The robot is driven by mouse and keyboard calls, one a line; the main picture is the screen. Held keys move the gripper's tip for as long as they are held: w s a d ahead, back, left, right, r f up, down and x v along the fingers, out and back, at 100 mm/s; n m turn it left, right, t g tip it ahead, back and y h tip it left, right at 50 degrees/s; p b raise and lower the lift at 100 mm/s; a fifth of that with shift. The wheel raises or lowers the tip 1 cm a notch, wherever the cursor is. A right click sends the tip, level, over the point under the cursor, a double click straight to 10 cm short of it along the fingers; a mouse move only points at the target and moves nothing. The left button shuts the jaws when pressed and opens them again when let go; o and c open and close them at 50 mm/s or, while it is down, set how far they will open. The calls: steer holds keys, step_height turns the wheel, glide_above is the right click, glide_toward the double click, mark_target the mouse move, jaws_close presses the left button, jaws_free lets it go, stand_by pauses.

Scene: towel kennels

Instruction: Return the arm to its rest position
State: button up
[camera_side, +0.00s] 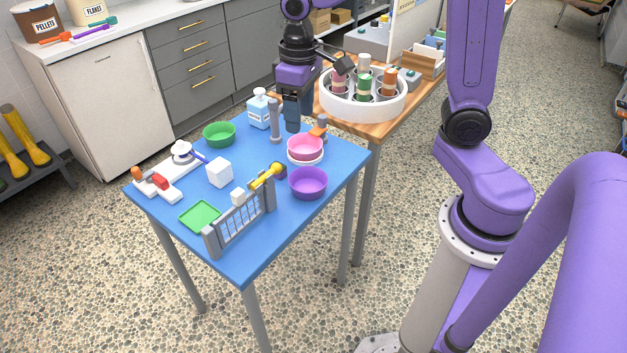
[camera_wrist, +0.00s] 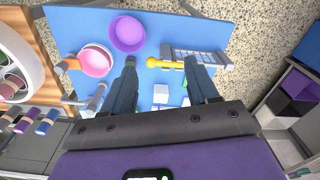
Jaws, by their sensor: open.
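My gripper (camera_side: 291,118) hangs above the back part of the blue table (camera_side: 180,240), pointing down, near a grey post and a blue bottle (camera_side: 258,110). In the wrist view my gripper (camera_wrist: 162,72) shows two dark fingers spread apart with nothing held between them. Part of the table, a white cube and a yellow-handled thing show beyond the fingers. The arm's upper links are cut off by the top of the side view.
The table holds a purple bowl (camera_side: 308,184), pink bowl (camera_side: 305,147), green bowl (camera_side: 218,134), white cube (camera_side: 219,172), grey gate (camera_side: 238,226) and green tray (camera_side: 200,216). A white round carousel (camera_side: 362,107) with bottles stands right of my gripper on a wooden table.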

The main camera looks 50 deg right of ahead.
steer(key=s+f+n, duration=0.2)
steer(key=s+n, duration=0.7)
steer(key=s, duration=1.2)
steer(key=shift+s+a, duration=0.35)
steer(key=shift+a, duration=0.1)
steer(key=shift+f, duration=0.1)
